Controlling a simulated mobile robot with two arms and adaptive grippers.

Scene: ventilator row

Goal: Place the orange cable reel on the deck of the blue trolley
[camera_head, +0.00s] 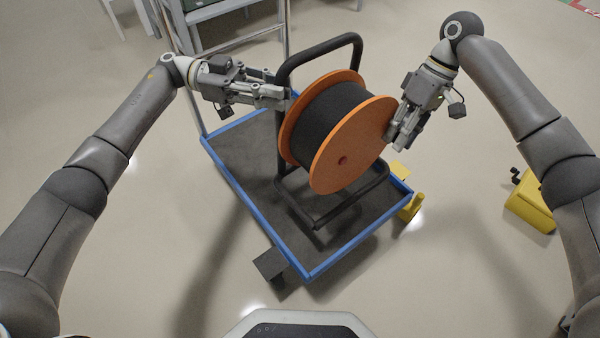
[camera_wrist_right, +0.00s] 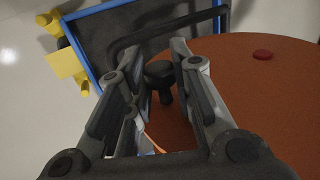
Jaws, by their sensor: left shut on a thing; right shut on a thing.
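The orange cable reel (camera_head: 345,155) has orange flanges, a dark wound core and a black tubular frame. It is tilted above the blue-rimmed trolley (camera_head: 240,190); I cannot tell whether the frame touches the dark deck. My left gripper (camera_head: 287,99) is shut on the reel's left side, by the frame; its exact contact is unclear. My right gripper (camera_head: 395,138) is shut on the reel's right side. In the right wrist view, its fingers (camera_wrist_right: 160,90) flank a black knob in front of the orange flange (camera_wrist_right: 265,95), with the trolley's blue rim (camera_wrist_right: 85,55) behind.
The trolley's grey push-handle posts (camera_head: 287,30) rise at its far side. A yellow piece (camera_head: 410,207) is at its right corner and a black block (camera_head: 270,264) at its near corner. A yellow object (camera_head: 530,203) stands on the floor at right. Open floor lies around.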

